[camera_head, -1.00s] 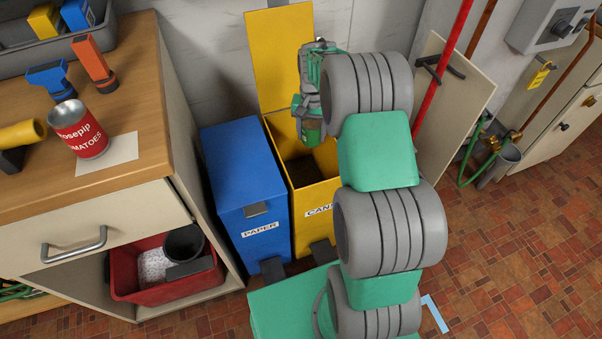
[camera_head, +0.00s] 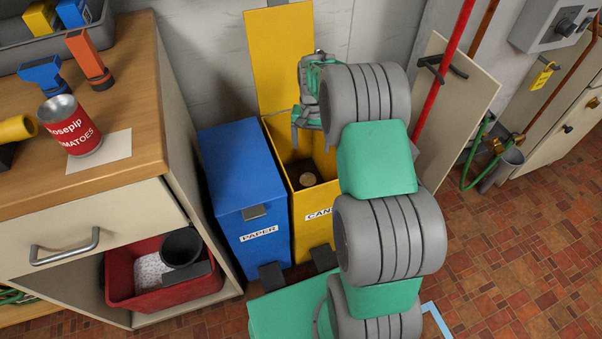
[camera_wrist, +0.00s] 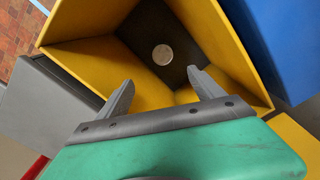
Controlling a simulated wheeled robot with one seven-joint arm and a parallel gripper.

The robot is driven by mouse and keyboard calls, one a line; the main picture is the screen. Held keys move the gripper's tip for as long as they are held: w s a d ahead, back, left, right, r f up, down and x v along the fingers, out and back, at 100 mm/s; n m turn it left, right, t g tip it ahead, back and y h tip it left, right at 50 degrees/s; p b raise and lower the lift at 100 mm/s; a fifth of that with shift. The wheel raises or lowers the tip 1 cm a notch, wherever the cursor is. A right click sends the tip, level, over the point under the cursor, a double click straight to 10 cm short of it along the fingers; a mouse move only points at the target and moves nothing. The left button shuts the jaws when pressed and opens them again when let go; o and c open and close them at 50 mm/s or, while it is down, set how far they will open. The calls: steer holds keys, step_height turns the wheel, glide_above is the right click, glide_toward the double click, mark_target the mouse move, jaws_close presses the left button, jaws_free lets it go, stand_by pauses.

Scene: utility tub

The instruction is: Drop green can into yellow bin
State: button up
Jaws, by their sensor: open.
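The yellow bin (camera_head: 313,202) stands with its lid raised against the wall, and part of its label is hidden by my arm. The can (camera_head: 306,179) is inside the bin, with its pale round top facing up. The wrist view also shows the can (camera_wrist: 162,55) on the bin's dark floor; its green side cannot be seen there. My gripper (camera_wrist: 160,88) is open and empty above the bin's opening, its two grey fingers spread apart. In the head view my gripper (camera_head: 303,124) is over the back of the bin.
A closed blue paper bin (camera_head: 240,185) stands directly left of the yellow bin. Further left is a wooden-topped cabinet (camera_head: 125,165) with a red-labelled tomato can (camera_head: 76,127) on it. A red pole (camera_head: 433,85) and a leaning board (camera_head: 462,95) stand to the right.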

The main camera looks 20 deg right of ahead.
step_height(320, 180, up, 8)
steer(key=p, duration=0.1)
steer(key=shift+p, duration=0.3)
steer(key=shift+f, duration=0.1)
